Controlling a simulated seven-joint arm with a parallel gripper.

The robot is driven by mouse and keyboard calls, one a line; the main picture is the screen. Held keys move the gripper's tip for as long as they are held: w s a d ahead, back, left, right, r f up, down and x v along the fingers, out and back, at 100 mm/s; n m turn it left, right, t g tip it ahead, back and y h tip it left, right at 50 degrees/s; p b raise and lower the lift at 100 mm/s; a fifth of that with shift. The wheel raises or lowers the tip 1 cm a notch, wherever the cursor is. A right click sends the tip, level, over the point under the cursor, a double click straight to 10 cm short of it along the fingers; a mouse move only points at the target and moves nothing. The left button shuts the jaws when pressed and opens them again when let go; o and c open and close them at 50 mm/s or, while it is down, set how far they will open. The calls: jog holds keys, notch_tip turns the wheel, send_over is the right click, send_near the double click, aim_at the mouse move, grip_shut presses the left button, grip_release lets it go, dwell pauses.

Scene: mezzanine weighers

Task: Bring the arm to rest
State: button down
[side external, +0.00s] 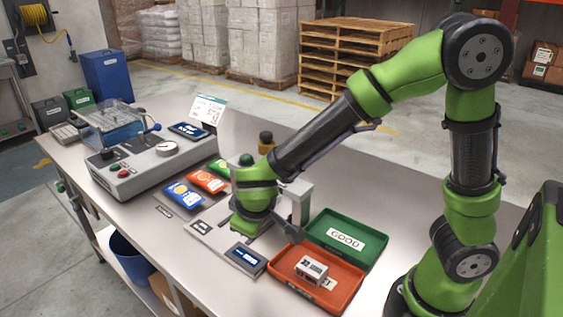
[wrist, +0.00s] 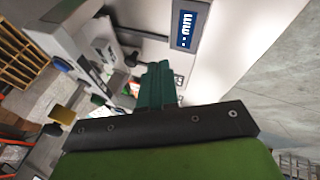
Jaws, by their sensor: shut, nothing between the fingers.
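My gripper (wrist: 157,78) shows in the wrist view as two dark green fingers close together with nothing between them. In the side external view my arm is bent over the bench, its wrist low above the weighing station, left of the trays. The fingertips are hard to make out there. A small grey-white block (side external: 311,270) lies in the orange-red tray (side external: 345,288), apart from my gripper, and covers part of that tray's label. The green tray (side external: 374,257) marked GOOD holds nothing but its label.
A blue display (side external: 246,255) sits in front of my wrist and also shows in the wrist view (wrist: 186,29). Blue (side external: 183,196), orange (side external: 207,181) and green pouches lie to the left. A grey machine with a dial (side external: 165,149) stands farther left. Room above the bench is free.

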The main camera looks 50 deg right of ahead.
jog(key=s+d+r+m+t+y, duration=0.2)
jog(key=s+d+r+m+y, duration=0.3)
jog(key=s+r, duration=0.7)
jog(key=d+r+m, duration=0.1)
jog(key=d, duration=0.1)
jog(key=shift+s+d+m+t+y, duration=0.15)
jog(key=shift+d+m+t+y, duration=0.15)
jog(key=shift+y, duration=0.1)
